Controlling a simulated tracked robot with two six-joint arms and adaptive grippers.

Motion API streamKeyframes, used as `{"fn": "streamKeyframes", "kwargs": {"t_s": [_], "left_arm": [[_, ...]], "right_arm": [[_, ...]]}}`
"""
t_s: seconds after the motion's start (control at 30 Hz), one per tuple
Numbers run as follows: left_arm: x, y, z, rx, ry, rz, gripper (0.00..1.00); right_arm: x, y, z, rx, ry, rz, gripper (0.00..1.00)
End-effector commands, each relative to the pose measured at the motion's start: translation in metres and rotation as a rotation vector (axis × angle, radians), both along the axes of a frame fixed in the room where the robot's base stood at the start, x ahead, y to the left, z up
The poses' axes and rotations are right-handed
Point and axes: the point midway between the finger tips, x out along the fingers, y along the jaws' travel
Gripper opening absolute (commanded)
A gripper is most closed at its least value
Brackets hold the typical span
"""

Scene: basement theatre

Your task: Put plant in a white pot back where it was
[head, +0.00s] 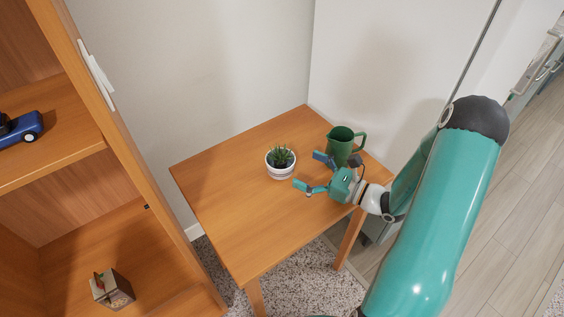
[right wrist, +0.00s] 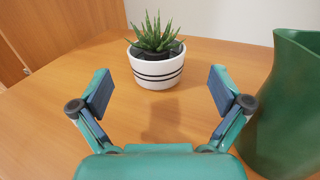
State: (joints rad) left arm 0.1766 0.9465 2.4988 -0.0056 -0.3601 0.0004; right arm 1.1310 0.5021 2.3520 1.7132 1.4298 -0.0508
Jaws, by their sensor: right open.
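The plant in a white pot (head: 281,161) stands upright on the wooden table (head: 225,205). It is a spiky green succulent, and the pot has dark stripes. My right gripper (head: 310,172) is open and empty, just right of the pot and apart from it. In the right wrist view the potted plant (right wrist: 156,62) stands ahead, beyond and between the open fingertips (right wrist: 160,92). My left gripper is not in view.
A green pitcher (head: 340,143) stands on the table close beside my right gripper; it also shows in the right wrist view (right wrist: 288,105). A wooden shelf unit (head: 130,150) at the left holds a blue toy car (head: 20,129) and a small box (head: 112,289). The table's left and front are clear.

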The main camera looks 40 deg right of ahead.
Motion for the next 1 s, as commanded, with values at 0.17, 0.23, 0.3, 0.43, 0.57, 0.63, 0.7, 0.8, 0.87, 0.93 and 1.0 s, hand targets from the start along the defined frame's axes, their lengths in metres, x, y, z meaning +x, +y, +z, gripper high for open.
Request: {"fn": "streamKeyframes", "kwargs": {"t_s": [0.17, 0.23, 0.3, 0.43, 0.57, 0.63, 0.7, 0.8, 0.87, 0.93, 1.0], "left_arm": [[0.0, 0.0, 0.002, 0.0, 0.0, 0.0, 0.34], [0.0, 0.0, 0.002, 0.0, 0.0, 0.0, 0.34], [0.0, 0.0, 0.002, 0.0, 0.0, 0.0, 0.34], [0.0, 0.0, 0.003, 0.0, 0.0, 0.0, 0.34], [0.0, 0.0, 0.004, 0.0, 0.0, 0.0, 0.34], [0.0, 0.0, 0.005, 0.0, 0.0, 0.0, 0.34], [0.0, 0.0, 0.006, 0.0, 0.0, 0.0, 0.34], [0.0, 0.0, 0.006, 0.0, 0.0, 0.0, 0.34], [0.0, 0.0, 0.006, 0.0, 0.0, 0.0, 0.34], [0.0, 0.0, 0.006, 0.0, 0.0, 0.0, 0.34], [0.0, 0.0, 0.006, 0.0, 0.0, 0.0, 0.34]], "right_arm": [[0.033, 0.01, 0.0, -0.001, -0.001, 0.004, 1.0], [0.04, 0.012, 0.0, 0.0, -0.001, 0.003, 1.0], [0.045, 0.014, 0.0, 0.0, -0.001, 0.002, 1.0], [0.05, 0.016, 0.0, -0.001, 0.0, 0.001, 1.0], [0.064, 0.023, -0.001, 0.0, -0.001, 0.004, 1.0], [0.074, 0.028, -0.001, 0.0, -0.001, 0.005, 1.0], [0.083, 0.03, -0.001, -0.001, -0.002, 0.004, 1.0], [0.092, 0.033, -0.002, -0.001, 0.0, 0.003, 1.0], [0.095, 0.033, -0.002, -0.001, 0.0, 0.001, 1.0], [0.096, 0.033, -0.002, -0.001, 0.0, 0.0, 1.0], [0.096, 0.033, -0.002, -0.001, 0.0, 0.0, 1.0]]}}
